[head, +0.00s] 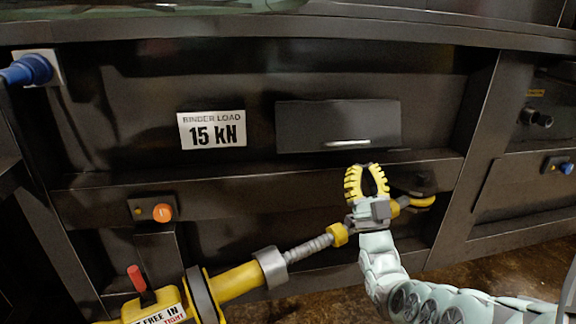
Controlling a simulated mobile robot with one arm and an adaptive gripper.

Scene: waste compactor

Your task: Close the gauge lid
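The gauge lid appears to be the dark rectangular flap (300,125) on the machine's panel, with a silver bar handle (347,143) along its lower edge. It hangs down over its spot and no gauge face shows. I cannot tell whether it sits fully flush. My gripper (367,168) has yellow ribbed fingers pointing up, just below and right of the handle in the picture. The fingers are bowed apart with a dark gap between them and nothing in it. I see no contact with the lid or handle.
A "BINDER LOAD 15 kN" label (212,130) is left of the lid. A yellow load binder (238,281) with a grey threaded rod (308,247) runs to a yellow hook (420,202) behind my gripper. An orange knob (162,212) sticks out at left.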

